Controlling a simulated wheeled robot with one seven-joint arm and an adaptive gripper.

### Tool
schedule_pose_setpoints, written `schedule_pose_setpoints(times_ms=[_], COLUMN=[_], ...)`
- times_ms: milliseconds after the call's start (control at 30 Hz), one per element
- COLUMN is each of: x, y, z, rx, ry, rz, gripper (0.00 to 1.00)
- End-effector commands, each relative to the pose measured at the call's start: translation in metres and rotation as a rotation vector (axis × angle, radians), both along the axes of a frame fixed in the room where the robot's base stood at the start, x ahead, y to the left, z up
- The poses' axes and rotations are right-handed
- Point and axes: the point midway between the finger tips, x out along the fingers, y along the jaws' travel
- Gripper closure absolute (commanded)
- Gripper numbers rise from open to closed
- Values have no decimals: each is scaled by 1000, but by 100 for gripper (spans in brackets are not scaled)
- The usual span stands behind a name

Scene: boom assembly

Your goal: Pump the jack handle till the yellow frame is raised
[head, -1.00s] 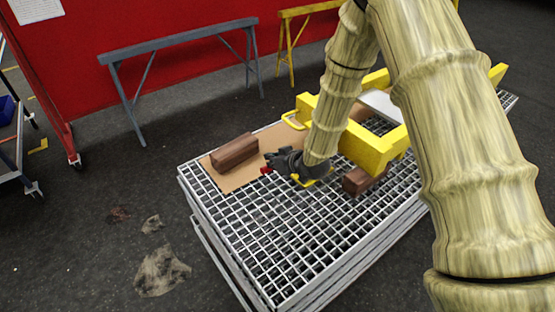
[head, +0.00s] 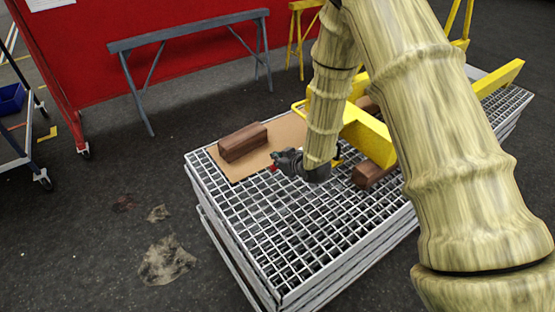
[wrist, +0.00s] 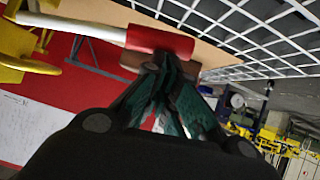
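The jack handle shows in the wrist view as a white bar (wrist: 85,27) ending in a red grip (wrist: 160,40). A bit of the red grip also shows in the head view (head: 272,168), low over the grating. My gripper (wrist: 171,62) has its fingertips together at the red grip's lower edge, and they seem to touch it; the fingers do not look wrapped around it. In the head view my gripper (head: 285,161) is just above the table. The yellow frame (head: 368,137) lies across the table behind my arm, which hides part of it. The jack body is hidden.
The grating table (head: 270,225) holds a brown block (head: 243,142) on a cardboard sheet (head: 286,130), and another brown block (head: 368,173) beside the yellow frame. A grey sawhorse (head: 190,33) stands before the red wall (head: 110,20). The near part of the grating is clear.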

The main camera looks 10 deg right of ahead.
Motion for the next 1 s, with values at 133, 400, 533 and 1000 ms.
schedule_pose_setpoints(times_ms=[133, 400, 533, 1000], x=[-3, -5, -6, -52], y=[0, 1, 2, -9], z=[-5, 1, 16, 68], rx=[-1, -1, -1, 1], ry=[11, 12, 9, 2], rz=[0, 1, 1, 4], gripper=[100, 100, 100, 100])
